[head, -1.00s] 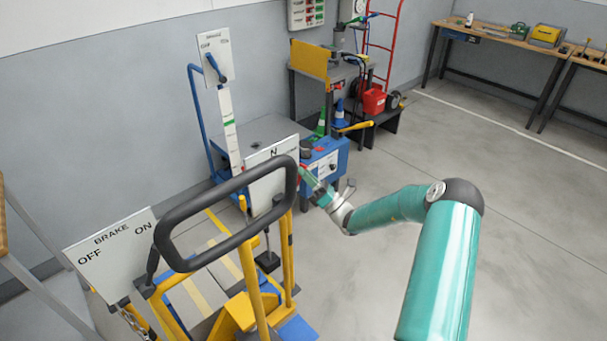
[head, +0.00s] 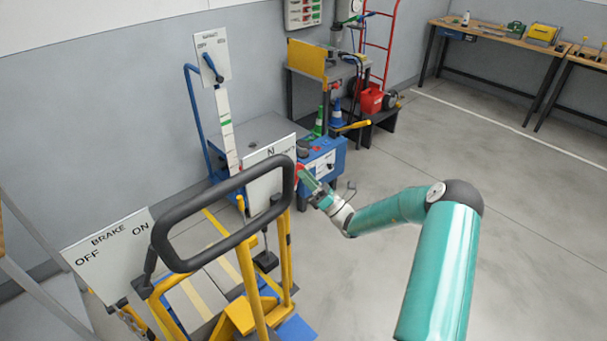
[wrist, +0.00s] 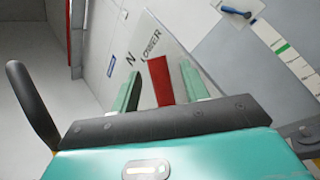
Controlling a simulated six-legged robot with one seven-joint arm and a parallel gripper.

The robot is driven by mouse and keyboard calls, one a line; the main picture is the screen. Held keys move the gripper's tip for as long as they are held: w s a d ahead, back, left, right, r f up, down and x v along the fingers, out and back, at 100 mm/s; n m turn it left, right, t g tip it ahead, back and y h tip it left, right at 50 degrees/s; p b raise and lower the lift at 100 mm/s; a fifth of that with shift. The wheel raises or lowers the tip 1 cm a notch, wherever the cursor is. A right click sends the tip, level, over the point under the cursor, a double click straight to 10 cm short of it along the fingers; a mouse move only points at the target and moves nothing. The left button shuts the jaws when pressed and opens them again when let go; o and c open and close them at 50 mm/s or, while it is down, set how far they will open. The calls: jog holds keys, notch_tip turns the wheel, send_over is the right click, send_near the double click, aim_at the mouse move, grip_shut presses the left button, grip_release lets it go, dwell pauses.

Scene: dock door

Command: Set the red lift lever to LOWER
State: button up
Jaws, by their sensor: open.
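The red lift lever (wrist: 161,80) stands between the two green fingers of my open gripper (wrist: 160,88) in the wrist view. I see gaps on both sides, so the fingers appear apart from it. Behind it is a pale plate (wrist: 118,35) with the letters N and LOWER; the lever's visible end is close to LOWER. In the head view a small bit of the lever (head: 299,172) shows at the right edge of the plate (head: 262,188), beside my gripper (head: 308,182). The lever's base is hidden, and its exact setting is unclear.
A black looped handle (head: 228,205) on a yellow truck frame stands left of my gripper, in front of the plate. A BRAKE plate (head: 110,248) is at lower left. A blue machine box (head: 325,162) stands just behind. Open floor lies to the right.

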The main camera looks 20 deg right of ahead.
jog(key=v, duration=1.2)
jog(key=shift+s+d+f, duration=0.15)
jog(key=shift+s+d, duration=0.05)
